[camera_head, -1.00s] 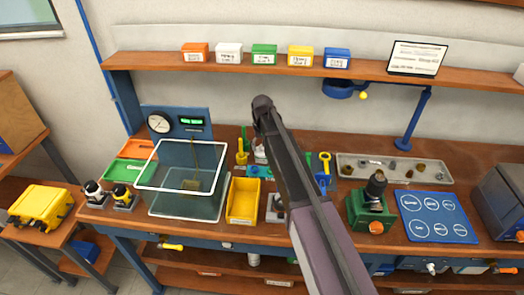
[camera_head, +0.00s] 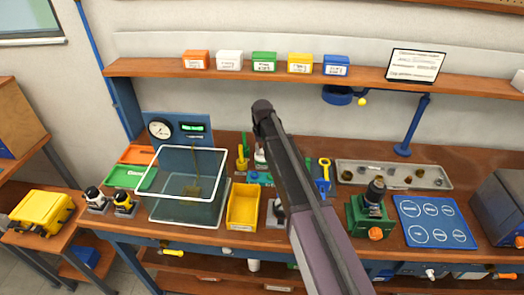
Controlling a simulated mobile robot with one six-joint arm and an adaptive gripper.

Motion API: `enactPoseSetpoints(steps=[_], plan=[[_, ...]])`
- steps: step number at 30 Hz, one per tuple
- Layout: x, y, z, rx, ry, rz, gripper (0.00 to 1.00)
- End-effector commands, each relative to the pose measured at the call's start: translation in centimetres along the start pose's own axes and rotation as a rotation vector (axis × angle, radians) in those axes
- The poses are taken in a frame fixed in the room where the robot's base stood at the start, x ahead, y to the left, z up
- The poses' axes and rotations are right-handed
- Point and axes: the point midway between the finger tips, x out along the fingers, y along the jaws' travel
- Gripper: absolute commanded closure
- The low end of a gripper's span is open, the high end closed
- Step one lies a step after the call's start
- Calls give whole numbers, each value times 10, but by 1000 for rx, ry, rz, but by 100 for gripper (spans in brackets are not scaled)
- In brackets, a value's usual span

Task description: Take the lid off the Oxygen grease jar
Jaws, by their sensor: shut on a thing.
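My arm (camera_head: 305,195) rises from the bottom of the picture across the middle of the bench. Its dark upper joint (camera_head: 262,108) stands in front of the back wall, above the bench. My gripper's fingers do not show; the arm hides what is behind it. A small whitish thing (camera_head: 260,157) shows beside the arm at the back of the bench, too small and covered to name. I cannot pick out the Oxygen grease jar or its lid in this view.
A clear tank (camera_head: 187,209) and a yellow bin (camera_head: 243,205) stand left of my arm. To the right are a green block (camera_head: 368,222) with a black part, a blue mat (camera_head: 437,222) and a grey tray (camera_head: 350,165). A shelf (camera_head: 270,74) with several small boxes runs above.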

Motion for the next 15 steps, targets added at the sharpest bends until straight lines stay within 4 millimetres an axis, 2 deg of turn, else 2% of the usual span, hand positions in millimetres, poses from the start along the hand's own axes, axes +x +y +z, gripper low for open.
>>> enactPoseSetpoints(steps=[15], plan=[[-54, 0, 0, 0, 1, 0, 92]])
